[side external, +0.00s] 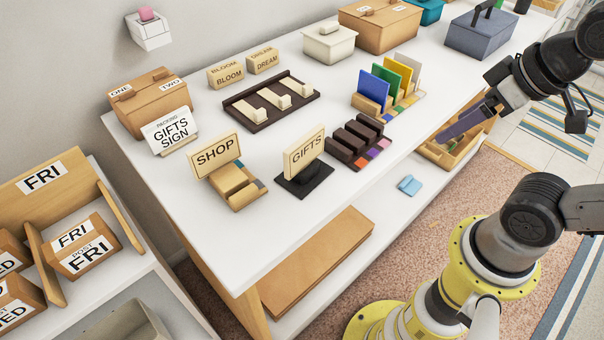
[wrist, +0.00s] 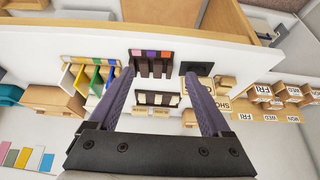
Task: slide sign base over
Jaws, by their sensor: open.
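A GIFTS sign (side external: 304,153) stands upright on a black base (side external: 304,181) near the front edge of the white table (side external: 215,258). The black base also shows in the wrist view (wrist: 197,68), close to the right finger. A SHOP sign (side external: 214,155) stands to its left on a wooden base (side external: 243,194) with coloured tabs. A card (side external: 170,130) reading "PACKING GIFTS SIGN" stands behind them. My gripper (side external: 446,138) is open and empty, in the air to the right of the signs. Its two purple fingers are spread in the wrist view (wrist: 158,74).
A dark slotted rack (side external: 358,143) with coloured tabs stands right of the GIFTS sign. Behind are a dark tray (side external: 272,102) and coloured upright sheets (side external: 387,82). An open wooden drawer (side external: 452,153) juts out below my gripper.

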